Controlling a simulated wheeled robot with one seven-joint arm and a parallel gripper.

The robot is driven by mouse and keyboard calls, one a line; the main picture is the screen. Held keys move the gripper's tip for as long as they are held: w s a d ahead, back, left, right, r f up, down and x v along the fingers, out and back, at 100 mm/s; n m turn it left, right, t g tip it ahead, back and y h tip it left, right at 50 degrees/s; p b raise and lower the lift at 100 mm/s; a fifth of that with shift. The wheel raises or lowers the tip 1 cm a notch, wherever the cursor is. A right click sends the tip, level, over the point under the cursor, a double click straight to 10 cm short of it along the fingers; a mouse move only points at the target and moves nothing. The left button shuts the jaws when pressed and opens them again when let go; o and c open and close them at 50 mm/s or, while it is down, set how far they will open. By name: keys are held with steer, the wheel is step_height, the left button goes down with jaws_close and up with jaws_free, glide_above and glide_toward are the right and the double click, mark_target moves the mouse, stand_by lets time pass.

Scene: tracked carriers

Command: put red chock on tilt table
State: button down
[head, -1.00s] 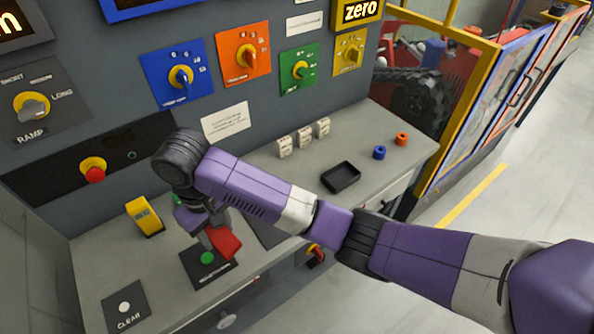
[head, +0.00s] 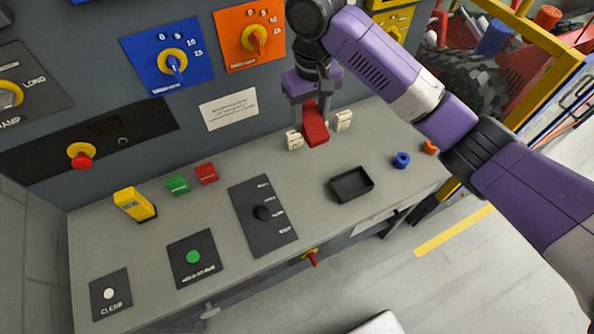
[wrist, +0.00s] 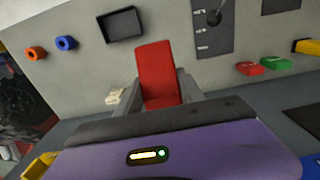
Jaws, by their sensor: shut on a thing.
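My gripper (head: 312,106) is shut on the red chock (head: 315,124), a red wedge-like block. It is held above the back of the grey counter (head: 225,230), in front of the white blocks, and hides part of their row. In the wrist view the chock (wrist: 158,72) sits upright between my two grey fingers. I cannot make out for sure which thing is the tilt table.
White blocks (head: 343,121) stand behind the chock. A black tray (head: 352,185), blue ring (head: 401,160) and orange ring (head: 430,147) lie to the right. Red (head: 206,173) and green (head: 178,185) blocks lie left. A yellow-framed cage (head: 545,80) stands at right.

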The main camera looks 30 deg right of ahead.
step_height(320, 180, down, 14)
steer(key=b, duration=0.4)
steer(key=shift+f, duration=2.7)
steer(key=shift+f, duration=0.1)
steer(key=c, duration=0.7)
jaws_free()
